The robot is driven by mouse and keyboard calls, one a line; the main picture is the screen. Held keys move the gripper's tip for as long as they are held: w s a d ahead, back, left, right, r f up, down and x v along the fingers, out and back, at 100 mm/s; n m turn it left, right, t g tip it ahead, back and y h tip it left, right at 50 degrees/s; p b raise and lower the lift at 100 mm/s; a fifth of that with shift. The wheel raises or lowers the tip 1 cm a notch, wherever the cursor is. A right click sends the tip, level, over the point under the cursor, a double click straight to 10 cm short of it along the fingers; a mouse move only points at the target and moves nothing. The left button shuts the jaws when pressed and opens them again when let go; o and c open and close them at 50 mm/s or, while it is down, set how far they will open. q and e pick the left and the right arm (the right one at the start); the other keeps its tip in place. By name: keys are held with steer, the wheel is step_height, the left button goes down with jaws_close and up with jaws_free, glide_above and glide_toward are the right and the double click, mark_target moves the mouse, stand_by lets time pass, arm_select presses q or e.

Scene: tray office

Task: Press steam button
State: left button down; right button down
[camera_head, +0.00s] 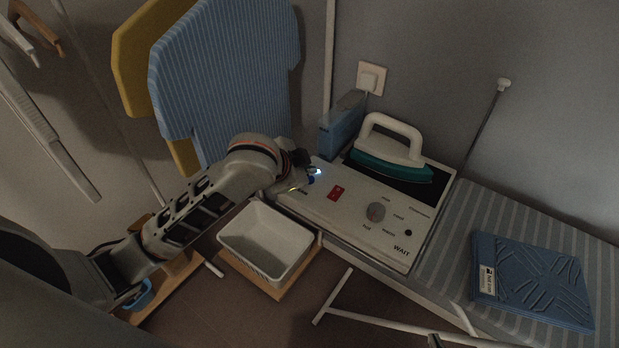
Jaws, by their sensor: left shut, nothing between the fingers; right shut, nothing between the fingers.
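The white steam station (345,213) has a red switch (335,193), a grey dial (376,211) with small labels around it, a small dark round spot (408,232) and the word WAIT. A white and teal iron (390,158) rests on its dark plate at the back. My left gripper (311,176) is shut and empty over the station's left end, left of the red switch. It hides part of the panel there, and I cannot tell whether it touches the surface. No steam button shows clearly. My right gripper is not in view.
A striped ironing board (455,225) carries the station and a folded blue cloth (530,278) at right. A white bin (265,240) stands below, left of the board. A blue box (341,125) stands behind the station. A blue striped shirt (225,75) hangs at the back.

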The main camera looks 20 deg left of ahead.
arm_select(q)
steer(key=shift+r, duration=0.1)
steer(key=shift+r, duration=2.4)
steer(key=shift+s, duration=0.1)
